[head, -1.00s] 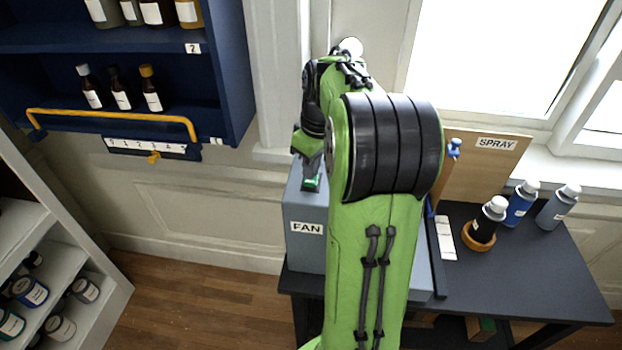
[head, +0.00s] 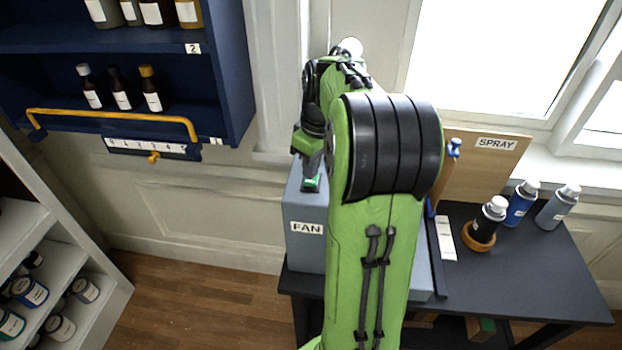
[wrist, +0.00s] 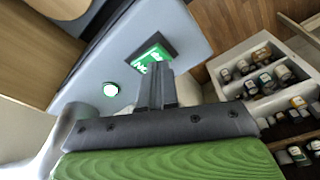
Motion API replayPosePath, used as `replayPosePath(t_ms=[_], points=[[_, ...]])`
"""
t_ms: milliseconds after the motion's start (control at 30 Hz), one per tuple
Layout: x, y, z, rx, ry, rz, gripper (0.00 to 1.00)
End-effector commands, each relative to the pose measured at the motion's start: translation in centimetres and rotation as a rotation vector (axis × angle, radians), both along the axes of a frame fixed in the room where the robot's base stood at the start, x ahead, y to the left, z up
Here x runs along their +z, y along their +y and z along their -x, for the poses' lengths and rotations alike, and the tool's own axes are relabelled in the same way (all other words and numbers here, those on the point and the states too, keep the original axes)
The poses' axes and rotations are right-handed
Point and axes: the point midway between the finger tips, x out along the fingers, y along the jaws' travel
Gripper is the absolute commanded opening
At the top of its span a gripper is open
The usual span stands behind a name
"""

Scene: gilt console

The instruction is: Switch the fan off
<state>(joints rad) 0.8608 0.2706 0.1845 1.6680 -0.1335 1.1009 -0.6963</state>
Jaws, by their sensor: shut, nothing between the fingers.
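The fan box (head: 305,255) is a blue-grey housing with a white FAN label, standing on the left part of the dark table. My arm hides much of it in the head view. The wrist view shows its face (wrist: 185,35) with a green rocker switch (wrist: 150,58) in a dark frame and a small round white-green light (wrist: 111,89), which looks lit. My gripper (wrist: 156,72) is shut and empty. Its fingertips overlap the lower edge of the switch in the wrist view; I cannot tell whether they touch it. In the head view the fingertips are hidden.
A SPRAY board (head: 490,155) and several spray cans stand on the table (head: 540,270) to the right. A dark blue shelf (head: 225,80) with bottles and a yellow rail (head: 110,113) hangs at the left. A white rack (head: 60,255) of jars stands lower left.

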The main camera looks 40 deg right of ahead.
Motion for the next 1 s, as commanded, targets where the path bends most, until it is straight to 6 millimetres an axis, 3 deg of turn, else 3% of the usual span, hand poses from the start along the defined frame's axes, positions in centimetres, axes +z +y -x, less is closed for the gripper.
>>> replayPosePath(t_ms=[1000], points=[[-1.4,0.0,0.0,0.000,0.000,0.000,0.00]])
